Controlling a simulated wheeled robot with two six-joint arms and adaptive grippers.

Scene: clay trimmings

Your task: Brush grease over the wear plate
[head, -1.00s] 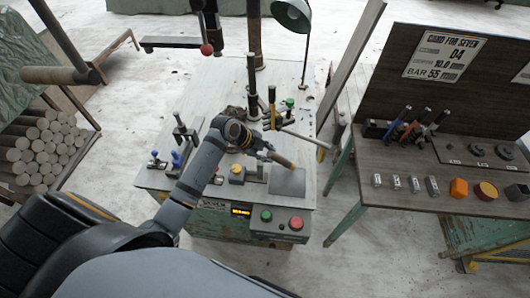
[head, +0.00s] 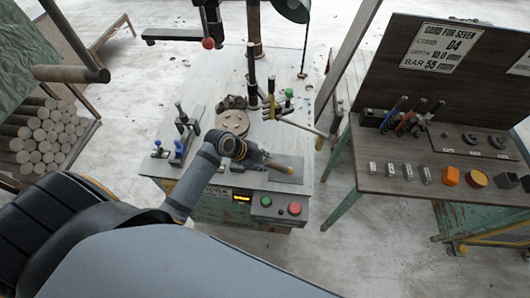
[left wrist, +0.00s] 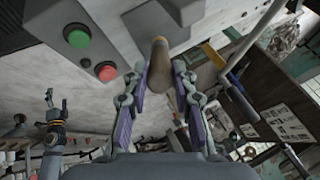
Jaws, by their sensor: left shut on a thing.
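My left gripper (head: 258,157) is shut on a brush with a tan, rounded handle (head: 279,167). It holds the brush low over the grey wear plate (head: 291,176) at the front right of the machine table; I cannot tell whether the bristles touch. In the left wrist view the handle (left wrist: 159,66) sits between the purple-padded fingers (left wrist: 160,92). The brush's bristles are hard to make out. A small arm end with an orange band (left wrist: 55,122) shows at the left of that view, perhaps my right one; its finger state is unclear.
A round disc (head: 232,122) and upright levers (head: 271,100) stand behind my left gripper. Green (head: 266,201) and red (head: 294,208) buttons are at the table's front. A side bench (head: 450,190) holds tools and small blocks. Stacked bars (head: 40,130) lie at far left.

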